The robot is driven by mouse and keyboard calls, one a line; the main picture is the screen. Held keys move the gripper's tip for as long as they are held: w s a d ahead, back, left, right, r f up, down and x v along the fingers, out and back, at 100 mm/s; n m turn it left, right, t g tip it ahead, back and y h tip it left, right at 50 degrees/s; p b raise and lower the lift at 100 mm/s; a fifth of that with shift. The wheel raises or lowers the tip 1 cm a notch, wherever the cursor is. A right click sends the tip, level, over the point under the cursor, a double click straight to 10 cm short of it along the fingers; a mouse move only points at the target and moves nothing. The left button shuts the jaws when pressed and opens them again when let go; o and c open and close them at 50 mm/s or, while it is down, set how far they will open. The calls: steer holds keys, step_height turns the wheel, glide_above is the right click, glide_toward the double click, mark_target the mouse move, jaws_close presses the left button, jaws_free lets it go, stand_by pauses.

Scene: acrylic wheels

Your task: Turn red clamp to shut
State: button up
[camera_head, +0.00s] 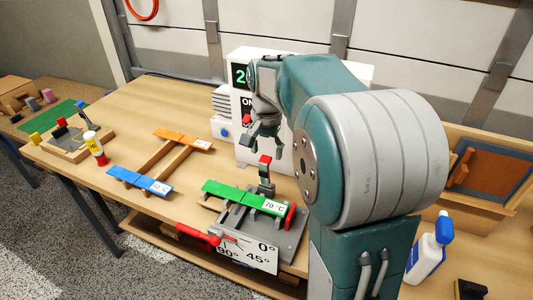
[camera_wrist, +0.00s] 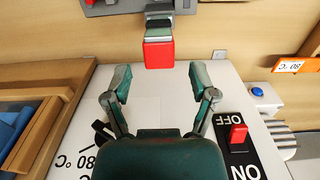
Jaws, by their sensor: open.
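The red clamp handle (camera_head: 265,158) stands upright on a dark lever at the back of the grey fixture (camera_head: 287,240), just behind the green plate (camera_head: 232,194). In the wrist view the red end (camera_wrist: 159,54) of the clamp sits ahead of my gripper (camera_wrist: 161,78), near the middle between the fingers. My gripper (camera_head: 264,148) is open and empty, and the red end looks just beyond its fingertips. I cannot tell whether they touch. The clamp's lower part is partly hidden by the green plate in the head view.
A red lever (camera_head: 198,236) sticks out left of the angle plate (camera_head: 240,252). A white machine (camera_wrist: 230,103) with a red switch (camera_wrist: 238,133) lies close to my gripper. Blue (camera_head: 140,181) and orange (camera_head: 183,139) plates lie left; bare wood separates them from the fixture.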

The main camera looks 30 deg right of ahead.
steer(key=shift+f, duration=0.65)
jaws_close()
steer(key=shift+a, duration=0.1)
